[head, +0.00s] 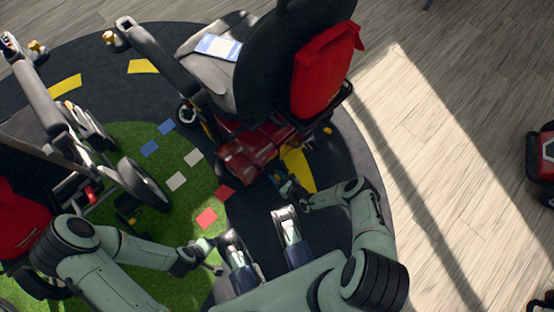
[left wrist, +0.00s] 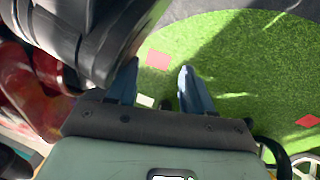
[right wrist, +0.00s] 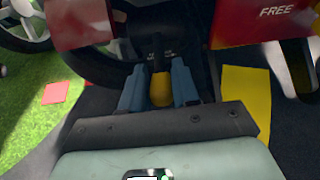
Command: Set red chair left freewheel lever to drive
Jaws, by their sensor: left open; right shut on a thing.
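The red chair (head: 250,152) stands at the top centre of the head view, its rear turned towards me. In the right wrist view a yellow lever (right wrist: 161,92) sits low at the chair's rear, between the blue fingers of my right gripper (right wrist: 158,84), which is shut on it. A red panel marked FREE (right wrist: 265,20) is to the right of it; the small lettering behind the lever is unreadable. My right gripper also shows in the head view (head: 285,184). My left gripper (left wrist: 158,76) is open and empty above the green mat.
Another wheelchair (head: 140,182) with a red back stands at the left. A red bag (head: 322,72) hangs on the red chair's backrest, and a phone-like item (head: 218,47) lies on its seat. Bare wooden floor (head: 440,120) is open at the right.

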